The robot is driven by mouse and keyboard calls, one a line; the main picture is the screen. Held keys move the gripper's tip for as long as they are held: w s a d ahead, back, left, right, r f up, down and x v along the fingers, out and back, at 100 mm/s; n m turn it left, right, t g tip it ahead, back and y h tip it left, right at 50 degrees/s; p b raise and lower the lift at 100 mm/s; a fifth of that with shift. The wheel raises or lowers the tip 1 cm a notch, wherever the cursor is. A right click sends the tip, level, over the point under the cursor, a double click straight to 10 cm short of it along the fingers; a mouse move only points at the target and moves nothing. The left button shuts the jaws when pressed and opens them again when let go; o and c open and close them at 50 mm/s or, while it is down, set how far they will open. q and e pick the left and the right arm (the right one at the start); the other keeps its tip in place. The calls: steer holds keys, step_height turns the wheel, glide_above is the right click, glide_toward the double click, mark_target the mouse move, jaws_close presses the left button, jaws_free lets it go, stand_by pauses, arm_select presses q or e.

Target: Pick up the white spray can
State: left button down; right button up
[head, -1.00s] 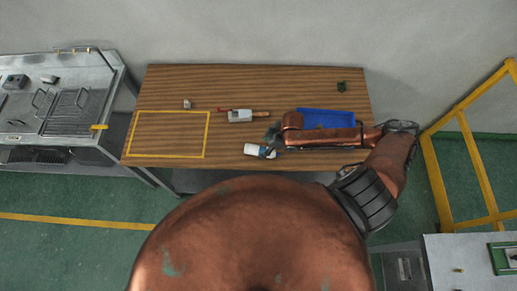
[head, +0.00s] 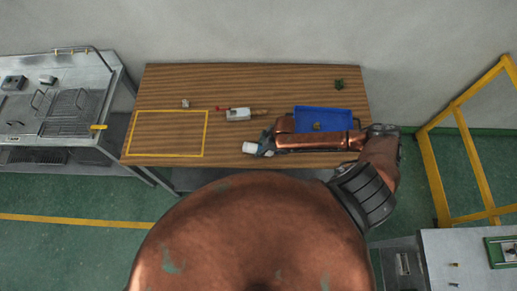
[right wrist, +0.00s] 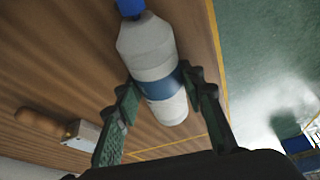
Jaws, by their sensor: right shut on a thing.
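The white spray can (head: 249,148) lies near the front edge of the wooden table in the head view. In the right wrist view the can (right wrist: 150,48) has a white body, a blue band and a blue cap. My right gripper (head: 263,146) reaches it from the right. Its two green fingers (right wrist: 160,84) are on either side of the can at the blue band, shut on it. Whether the can is clear of the tabletop cannot be told. My left gripper is not in view.
A grey-white tool with a wooden handle (head: 239,114) lies behind the can. A blue tray (head: 344,109) is behind my right arm. A yellow outlined area (head: 168,111) on the left is empty. A small block (head: 185,103) sits behind it.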

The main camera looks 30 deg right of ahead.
steer(key=c, duration=0.6)
steer(key=shift+r, duration=0.15)
